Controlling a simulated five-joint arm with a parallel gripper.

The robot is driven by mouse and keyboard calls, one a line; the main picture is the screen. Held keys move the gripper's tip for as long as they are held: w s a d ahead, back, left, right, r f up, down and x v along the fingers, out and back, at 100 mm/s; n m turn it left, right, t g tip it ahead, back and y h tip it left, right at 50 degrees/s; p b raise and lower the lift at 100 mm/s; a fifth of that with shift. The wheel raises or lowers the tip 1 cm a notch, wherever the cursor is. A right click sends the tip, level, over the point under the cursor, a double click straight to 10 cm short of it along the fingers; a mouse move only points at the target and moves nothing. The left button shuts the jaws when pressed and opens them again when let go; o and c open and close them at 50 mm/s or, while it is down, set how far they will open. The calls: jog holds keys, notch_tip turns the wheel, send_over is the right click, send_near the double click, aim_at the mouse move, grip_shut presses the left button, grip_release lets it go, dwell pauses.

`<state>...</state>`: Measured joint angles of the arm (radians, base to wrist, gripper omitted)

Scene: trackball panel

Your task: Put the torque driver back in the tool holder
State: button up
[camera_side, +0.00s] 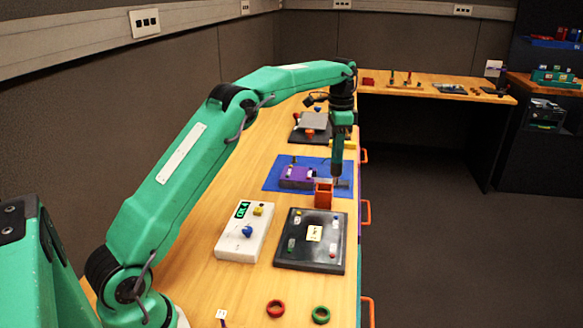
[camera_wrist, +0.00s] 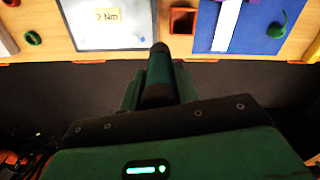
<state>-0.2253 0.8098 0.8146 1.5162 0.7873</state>
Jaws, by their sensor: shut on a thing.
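My gripper (camera_side: 339,145) points down over the right edge of the bench in the side view. It is shut on the torque driver, whose dark lower end (camera_side: 337,180) shows below the jaws. In the wrist view the driver (camera_wrist: 160,68) is a dark green and black cylinder. The tool holder is a small orange-red square cup (camera_side: 323,195), open at the top. It also shows at the top of the wrist view (camera_wrist: 183,21). In the side view the driver's lower end appears just right of the holder's rim; how far apart they are in depth I cannot tell.
A purple block (camera_side: 296,178) lies on a blue mat (camera_side: 274,176) behind the holder. A black panel (camera_side: 310,262) and a white box with a display (camera_side: 240,245) are in front. Red and green rings (camera_side: 320,314) lie nearer. Orange handles line the bench edge.

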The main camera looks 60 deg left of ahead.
jog(key=w+a, duration=0.1)
jog(key=a, duration=0.5)
jog(key=shift+f, duration=0.15)
jog(key=shift+w+f, duration=0.1)
jog(key=shift+f, duration=0.05)
notch_tip(320, 180, down, 6)
dwell(0.4)
jog(key=shift+f, duration=2)
jog(key=o, duration=1)
